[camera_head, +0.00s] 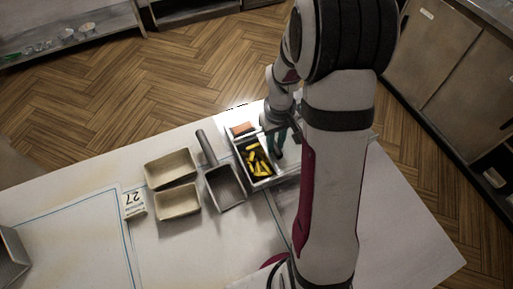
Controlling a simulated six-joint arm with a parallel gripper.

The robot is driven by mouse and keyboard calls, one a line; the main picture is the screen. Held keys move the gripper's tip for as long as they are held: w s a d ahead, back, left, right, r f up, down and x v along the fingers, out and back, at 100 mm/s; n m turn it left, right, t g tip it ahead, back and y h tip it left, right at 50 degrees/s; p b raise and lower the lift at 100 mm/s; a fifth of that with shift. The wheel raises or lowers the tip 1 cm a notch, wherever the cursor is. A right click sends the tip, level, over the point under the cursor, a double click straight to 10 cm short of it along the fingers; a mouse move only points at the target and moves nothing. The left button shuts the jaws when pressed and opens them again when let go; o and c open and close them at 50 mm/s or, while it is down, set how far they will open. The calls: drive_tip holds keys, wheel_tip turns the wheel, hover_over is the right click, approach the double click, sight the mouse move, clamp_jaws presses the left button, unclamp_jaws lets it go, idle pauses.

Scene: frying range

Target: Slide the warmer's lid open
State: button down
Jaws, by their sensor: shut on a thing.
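The warmer (239,150) is a metal box on the white counter, left of my arm. Its left part is open and shows yellow fries (258,161) inside. The warmer's lid (288,168) is a pale flat panel to the right of the opening, partly hidden behind my arm. My gripper (278,154) points down at the right edge of the opening, with dark teal fingers. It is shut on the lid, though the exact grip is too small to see.
A grey pan or basket (226,188) with a dark handle stands just left of the warmer. Two tan trays (171,167) are further left, beside a sign marked 27 (134,204). An orange-brown block (242,129) lies at the warmer's far end. The counter's front is clear.

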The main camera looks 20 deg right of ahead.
drive_tip(key=d, duration=1)
drive_tip(key=shift+d, duration=0.25)
drive_tip(key=c, duration=0.8)
unclamp_jaws()
drive_tip(key=shift+o, duration=0.2)
wheel_tip(320, 180, up, 16)
drive_tip(key=shift+f, duration=0.1)
